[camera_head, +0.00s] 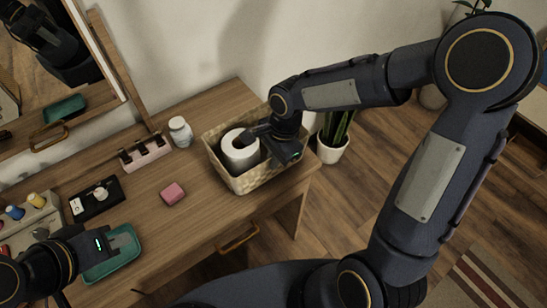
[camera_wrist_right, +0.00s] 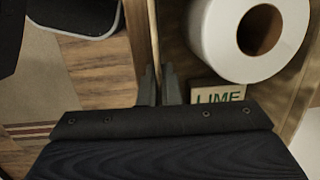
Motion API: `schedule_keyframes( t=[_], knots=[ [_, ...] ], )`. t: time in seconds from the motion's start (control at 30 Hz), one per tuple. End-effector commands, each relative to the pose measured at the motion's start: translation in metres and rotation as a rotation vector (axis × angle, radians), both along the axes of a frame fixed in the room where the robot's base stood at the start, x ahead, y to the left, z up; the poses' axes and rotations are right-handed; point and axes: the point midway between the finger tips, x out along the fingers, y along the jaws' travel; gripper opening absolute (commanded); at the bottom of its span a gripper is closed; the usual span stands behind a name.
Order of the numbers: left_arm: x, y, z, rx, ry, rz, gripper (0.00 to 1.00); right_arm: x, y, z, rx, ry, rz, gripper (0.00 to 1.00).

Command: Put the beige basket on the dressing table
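The beige basket (camera_head: 243,183) is woven and open-topped. It is at the right end of the wooden dressing table (camera_head: 215,225), apparently resting upright on the top. A white paper roll (camera_head: 240,150) stands inside it, with a small box marked LIME (camera_wrist_right: 217,95) beside the roll in the right wrist view. My right gripper (camera_wrist_right: 159,84) reaches down on the basket's right side, its fingers close together on either side of the thin basket wall (camera_wrist_right: 154,35). My left gripper (camera_head: 112,243) is over the green tray (camera_head: 105,262) at lower left; its fingers are not clear.
A white jar (camera_head: 180,132), a pink block (camera_head: 172,193), a pink holder (camera_head: 146,154) and a black tray (camera_head: 95,198) are left of the basket. A mirror (camera_head: 60,60) stands at the back. A potted plant (camera_head: 333,145) is on the floor beyond the table's right end.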

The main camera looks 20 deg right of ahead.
Motion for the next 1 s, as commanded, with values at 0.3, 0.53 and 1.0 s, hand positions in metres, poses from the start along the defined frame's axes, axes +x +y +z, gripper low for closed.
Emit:
schedule_keyframes(
  t=[0.3, 0.53, 1.0],
  knots=[
    [0.0, 0.0, -0.005, 0.0, 0.0, 0.0, 0.0, 0.001, 0.0, -0.004, 0.001, -0.003, 0.0, 0.0],
    [0.0, 0.0, -0.003, 0.0, 0.0, 0.0, 0.0, 0.0, 0.0, -0.003, 0.0, 0.0, -0.001, 0.25],
    [0.0, 0.0, 0.003, 0.0, 0.0, 0.0, 0.0, 0.001, -0.004, 0.024, 0.001, -0.007, -0.002, 0.25]
  ],
)
